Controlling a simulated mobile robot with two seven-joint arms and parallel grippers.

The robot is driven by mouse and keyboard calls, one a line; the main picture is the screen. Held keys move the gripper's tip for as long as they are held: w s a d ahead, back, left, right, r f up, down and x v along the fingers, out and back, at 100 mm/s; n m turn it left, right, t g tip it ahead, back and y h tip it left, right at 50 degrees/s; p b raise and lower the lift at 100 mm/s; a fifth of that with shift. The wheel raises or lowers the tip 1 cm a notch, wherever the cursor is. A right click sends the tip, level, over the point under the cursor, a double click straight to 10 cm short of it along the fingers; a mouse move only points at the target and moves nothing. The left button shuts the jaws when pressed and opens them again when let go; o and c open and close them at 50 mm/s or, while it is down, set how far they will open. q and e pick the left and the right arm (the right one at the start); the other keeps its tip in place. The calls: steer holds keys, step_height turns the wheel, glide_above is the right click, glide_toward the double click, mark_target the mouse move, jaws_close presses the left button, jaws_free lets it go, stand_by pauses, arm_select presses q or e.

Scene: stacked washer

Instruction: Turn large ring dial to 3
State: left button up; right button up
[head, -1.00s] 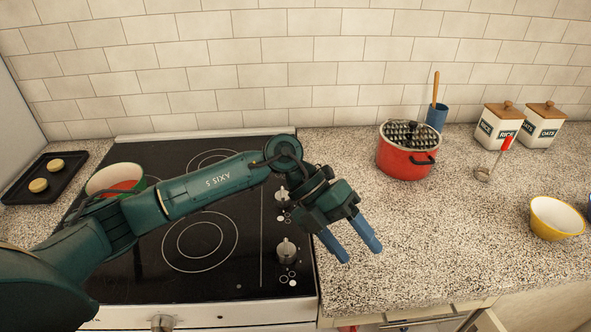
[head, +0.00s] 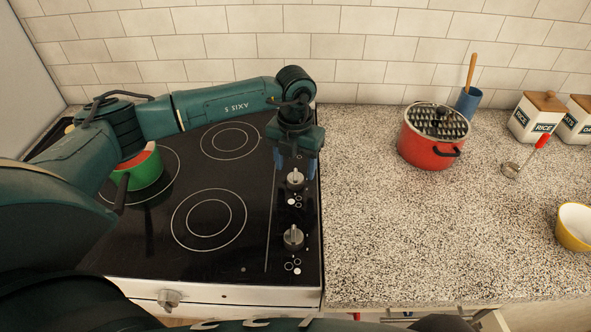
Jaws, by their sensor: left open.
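Two silver dials sit on the right strip of the black cooktop (head: 150,238): a far dial (head: 296,181) and a near dial (head: 293,237). Small ring marks are printed beside each, too small to tell which is the large ring dial or to read a setting. My left gripper (head: 296,168) points down at the far dial. Its blue fingers are open, one to each side, and partly hide the area behind the dial. I cannot tell whether they touch it. My right gripper is not in view.
A green pot (head: 146,172) stands on the left of the cooktop under my left arm. A front knob (head: 168,299) sticks out below.

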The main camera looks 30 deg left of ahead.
mark_target(296, 174)
arm_select(q)
steer(key=shift+f, duration=1.7)
steer(key=c, duration=1)
